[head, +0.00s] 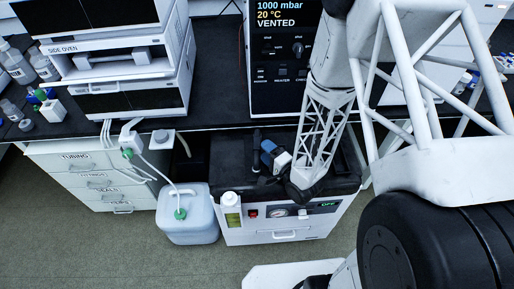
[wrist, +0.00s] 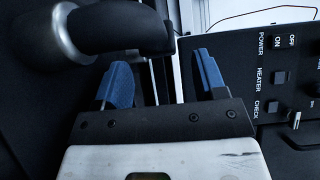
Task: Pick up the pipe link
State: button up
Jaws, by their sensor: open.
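A dark, bent pipe piece (wrist: 125,28), which I take to be the pipe link, shows at the top left of the wrist view. A shiny metal ring (wrist: 72,35) is at its left end. My gripper (wrist: 163,78) is open, with blue finger pads apart and nothing seen between them but thin upright rods or edges behind. The pipe's right end lies just beyond the gap, nearer the left finger; I cannot tell whether they touch. In the head view my gripper (head: 268,150) is over the black-topped pump unit, beside a dark upright piece (head: 257,148) that may be the same pipe.
A black control panel (wrist: 285,85) is close to the right of my gripper. The white pump unit (head: 285,228) stands below the bench, with a bottle (head: 231,208) at its front and a jug (head: 187,215) to its left. The side oven (head: 120,60) is on the bench.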

jog(key=shift+x, duration=2.1)
jog(key=c, duration=1.1)
jog(key=shift+c, duration=0.2)
jog(key=shift+r, duration=0.2)
jog(key=shift+r, duration=4.85)
jog(key=shift+d, duration=0.15)
